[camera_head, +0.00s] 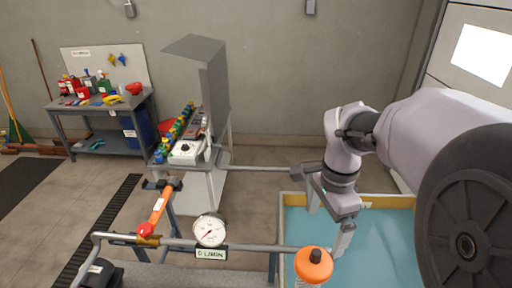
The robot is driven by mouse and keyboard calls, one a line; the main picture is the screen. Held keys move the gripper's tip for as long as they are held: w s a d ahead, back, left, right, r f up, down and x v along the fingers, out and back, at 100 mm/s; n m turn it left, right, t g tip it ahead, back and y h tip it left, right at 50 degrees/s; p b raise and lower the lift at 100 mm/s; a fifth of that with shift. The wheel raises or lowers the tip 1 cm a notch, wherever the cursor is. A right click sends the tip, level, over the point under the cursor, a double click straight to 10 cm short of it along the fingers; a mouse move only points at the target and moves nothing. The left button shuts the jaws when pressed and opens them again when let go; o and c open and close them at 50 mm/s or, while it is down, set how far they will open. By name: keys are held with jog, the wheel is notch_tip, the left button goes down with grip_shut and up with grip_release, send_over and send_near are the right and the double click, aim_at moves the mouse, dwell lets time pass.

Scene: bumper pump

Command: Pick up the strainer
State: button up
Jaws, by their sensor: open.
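I cannot make out with certainty which thing is the strainer. My gripper (328,224) points down at the right of the middle, over the left edge of a blue-lined tank. Its two fingers are apart, with nothing visible between them. An orange-capped container (313,265) stands at the bottom, just below and left of the fingers. Its lower part is cut off by the picture edge. I cannot tell if the fingers touch anything.
The blue tank (385,240) has a yellowish rim. A pipe with a round gauge (209,231) and an orange-handled lever (155,213) crosses the front. A cabinet with a parts shelf (200,60) stands behind. A workbench (100,103) is at back left. Floor between is open.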

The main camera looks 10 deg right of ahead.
send_over(312, 267)
jog(key=w, duration=0.1)
jog(key=f, duration=0.4)
jog(key=f+b, duration=0.1)
jog(key=f, duration=0.2)
jog(key=shift+w+d, duration=0.2)
jog(key=shift+d, duration=0.2)
jog(key=f, duration=1)
jog(key=shift+w+d+f+p, duration=0.1)
jog(key=shift+w+d+p, duration=0.05)
jog(key=shift+d+p, duration=0.15)
jog(key=shift+w+f, duration=0.15)
jog(key=shift+s, duration=0.2)
jog(key=c, duration=0.4)
jog(key=shift+w, duration=0.15)
jog(key=c, duration=1.1)
jog(key=shift+o, duration=0.2)
